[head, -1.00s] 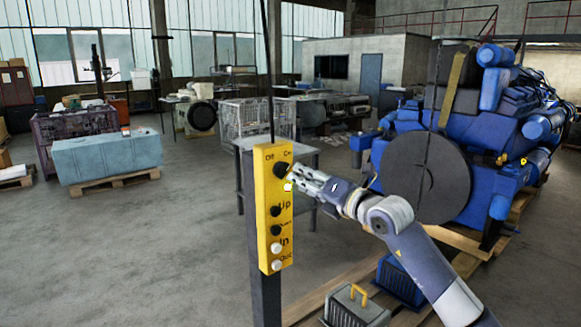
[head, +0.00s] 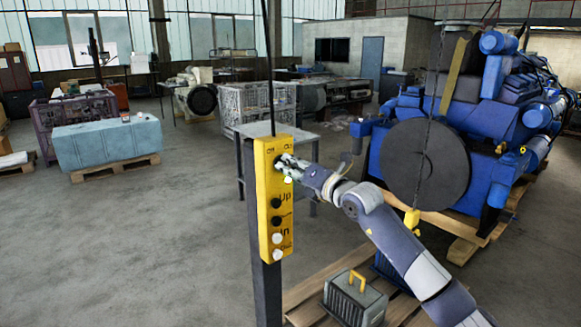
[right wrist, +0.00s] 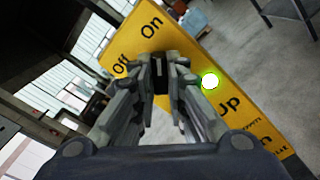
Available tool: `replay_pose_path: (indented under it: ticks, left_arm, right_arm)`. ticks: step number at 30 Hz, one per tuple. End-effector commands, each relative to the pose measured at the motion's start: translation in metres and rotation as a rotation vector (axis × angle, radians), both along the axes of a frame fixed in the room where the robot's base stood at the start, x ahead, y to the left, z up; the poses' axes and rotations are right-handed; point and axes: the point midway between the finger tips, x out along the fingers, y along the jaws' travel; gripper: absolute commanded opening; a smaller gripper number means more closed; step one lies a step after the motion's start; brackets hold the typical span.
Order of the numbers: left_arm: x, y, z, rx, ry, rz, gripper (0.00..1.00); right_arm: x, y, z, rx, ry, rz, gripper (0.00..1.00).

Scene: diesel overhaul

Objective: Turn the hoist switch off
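The hoist switch is a black knob (right wrist: 160,75) between the words Off and On at the top of a yellow control box (head: 270,225). My right gripper (head: 283,165) is at the knob in the head view. In the right wrist view, my right gripper (right wrist: 162,72) has its fingertips close together, one on each side of the knob, with the knob filling the gap. The fingers partly hide the knob, so its setting is hard to read. A small green-white lamp (right wrist: 210,82) glows on the box beside the fingers. My left gripper is not in view.
The box stands on a dark post (head: 267,295). A blue engine (head: 480,120) stands at the right, with a yellow hook (head: 411,222) hanging in front. A grey part with a yellow handle (head: 355,300) sits on a pallet below. The floor at left is open.

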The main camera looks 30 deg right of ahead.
Motion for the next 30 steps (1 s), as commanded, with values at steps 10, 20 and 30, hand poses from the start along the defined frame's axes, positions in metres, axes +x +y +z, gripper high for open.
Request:
replay_pose_path:
  ticks: [10,20,30]
  left_arm:
    - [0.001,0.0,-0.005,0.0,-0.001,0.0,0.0]
    - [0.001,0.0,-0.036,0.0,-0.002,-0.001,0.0]
    - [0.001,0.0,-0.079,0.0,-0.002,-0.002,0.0]
  right_arm:
    - [0.0,-0.001,-0.002,-0.018,0.001,-0.001,0.0]
    - [0.0,0.0,-0.005,-0.192,-0.016,-0.001,0.0]
    - [0.0,0.0,-0.005,-0.508,-0.041,-0.002,0.0]
